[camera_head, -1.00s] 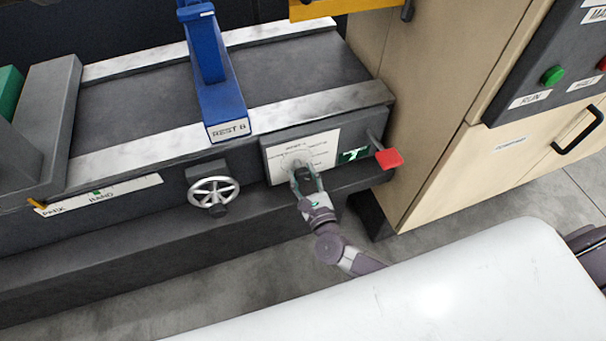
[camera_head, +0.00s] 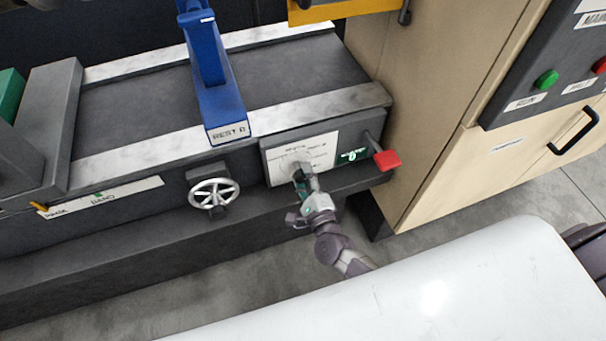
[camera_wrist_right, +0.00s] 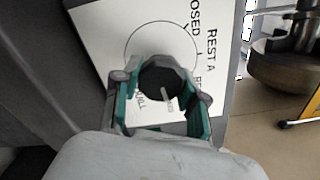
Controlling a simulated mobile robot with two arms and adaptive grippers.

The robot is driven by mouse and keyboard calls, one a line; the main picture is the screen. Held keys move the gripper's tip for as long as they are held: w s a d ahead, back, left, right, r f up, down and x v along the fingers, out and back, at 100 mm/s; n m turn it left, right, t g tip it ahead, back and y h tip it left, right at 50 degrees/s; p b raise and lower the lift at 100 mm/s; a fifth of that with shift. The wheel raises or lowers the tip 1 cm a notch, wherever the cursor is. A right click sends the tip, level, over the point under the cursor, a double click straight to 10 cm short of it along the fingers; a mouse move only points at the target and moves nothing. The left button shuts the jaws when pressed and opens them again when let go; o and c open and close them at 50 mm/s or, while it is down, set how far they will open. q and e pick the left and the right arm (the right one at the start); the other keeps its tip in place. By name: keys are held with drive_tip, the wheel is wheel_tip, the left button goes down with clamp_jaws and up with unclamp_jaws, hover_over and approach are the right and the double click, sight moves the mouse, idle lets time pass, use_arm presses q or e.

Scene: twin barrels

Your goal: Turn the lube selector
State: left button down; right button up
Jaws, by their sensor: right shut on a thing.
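The lube selector is a dark round knob (camera_wrist_right: 162,82) on a white labelled plate (camera_head: 322,148) on the front of the machine bed. In the right wrist view the plate (camera_wrist_right: 125,30) shows a printed circle and words such as "REST A" and "OSED". My right gripper (camera_head: 302,176) reaches the plate from below in the head view. In the right wrist view its green-lined fingers (camera_wrist_right: 160,98) sit on both sides of the knob and are shut on it. In the head view the gripper mostly hides the knob. My left gripper is not in view.
A red-ended lever (camera_head: 387,160) sticks out right of the plate. A handwheel (camera_head: 213,193) is on the left, below the blue rest (camera_head: 222,110). A beige cabinet (camera_head: 440,110) stands at the right. A white surface (camera_head: 440,285) fills the lower right.

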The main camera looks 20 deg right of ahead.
drive_tip(key=n, duration=0.3)
drive_tip(key=shift+r+n+p, duration=0.1)
drive_tip(key=shift+n+p, duration=0.3)
drive_tip(key=n+p, duration=0.1)
drive_tip(key=n, duration=0.2)
drive_tip(key=shift+n, duration=0.3)
drive_tip(key=n+p, duration=0.1)
drive_tip(key=n, duration=0.5)
drive_tip(key=shift+r+p, duration=0.1)
drive_tip(key=shift+p, duration=0.2)
drive_tip(key=n+p, duration=0.1)
drive_tip(key=n, duration=0.5)
drive_tip(key=shift+a+n, duration=0.15)
drive_tip(key=shift+n, duration=0.25)
drive_tip(key=n, duration=0.5)
drive_tip(key=shift+s, duration=0.1)
drive_tip(key=shift+n, duration=0.4)
drive_tip(key=o, duration=1.2)
drive_tip(key=shift+c, duration=0.2)
